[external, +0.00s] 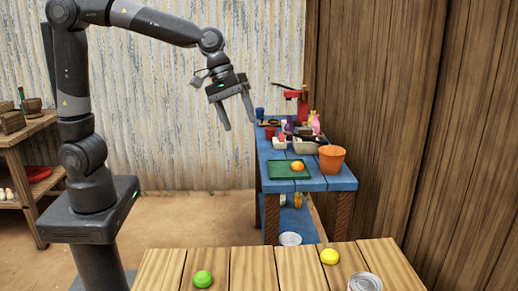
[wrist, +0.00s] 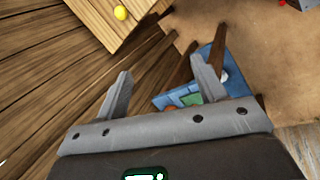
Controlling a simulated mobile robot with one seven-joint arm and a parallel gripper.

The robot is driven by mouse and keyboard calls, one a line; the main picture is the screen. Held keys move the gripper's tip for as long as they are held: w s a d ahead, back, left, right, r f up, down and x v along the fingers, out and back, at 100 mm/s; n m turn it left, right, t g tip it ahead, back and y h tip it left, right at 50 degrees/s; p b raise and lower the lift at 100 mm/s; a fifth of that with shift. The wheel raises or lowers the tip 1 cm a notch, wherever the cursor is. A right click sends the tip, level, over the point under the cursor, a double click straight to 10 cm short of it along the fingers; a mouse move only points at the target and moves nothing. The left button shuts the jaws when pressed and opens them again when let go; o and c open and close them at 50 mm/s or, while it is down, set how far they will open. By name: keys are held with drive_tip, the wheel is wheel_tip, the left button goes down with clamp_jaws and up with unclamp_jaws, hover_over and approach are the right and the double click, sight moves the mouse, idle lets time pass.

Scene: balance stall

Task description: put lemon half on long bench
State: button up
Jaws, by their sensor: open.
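A small round yellow thing (external: 330,256), which looks like the lemon half, lies on the light wooden plank top (external: 260,269) in the foreground of the external view. It also shows near the top of the wrist view (wrist: 121,13). A blue bench (external: 338,183) stands beyond the plank top against the brown wall; its corner shows in the wrist view (wrist: 215,52). Which one is the long bench I cannot tell. My gripper (external: 239,126) is open and empty, raised in the air, with its fingers pointing down; both fingers show in the wrist view (wrist: 160,65).
A green lime-like fruit (external: 203,279) and a tin can (external: 366,283) are on the plank top. The blue bench holds a green tray (external: 282,172) with an orange fruit (external: 297,166), an orange pot (external: 332,158) and clutter behind. A wooden shelf (external: 30,130) stands left.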

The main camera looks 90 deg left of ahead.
drive_tip(key=s+a+m+y, duration=0.1)
drive_tip(key=s+m, duration=0.3)
drive_tip(key=s, duration=0.4)
drive_tip(key=s+a+f+m+t+y, duration=0.1)
drive_tip(key=s+a+m, duration=0.3)
drive_tip(key=s, duration=0.4)
drive_tip(key=s+a+m, duration=0.3)
drive_tip(key=s+m, duration=0.1)
drive_tip(key=s, duration=0.5)
drive_tip(key=shift+a+f+t+y, duration=0.15)
drive_tip(key=shift+t+y, duration=0.25)
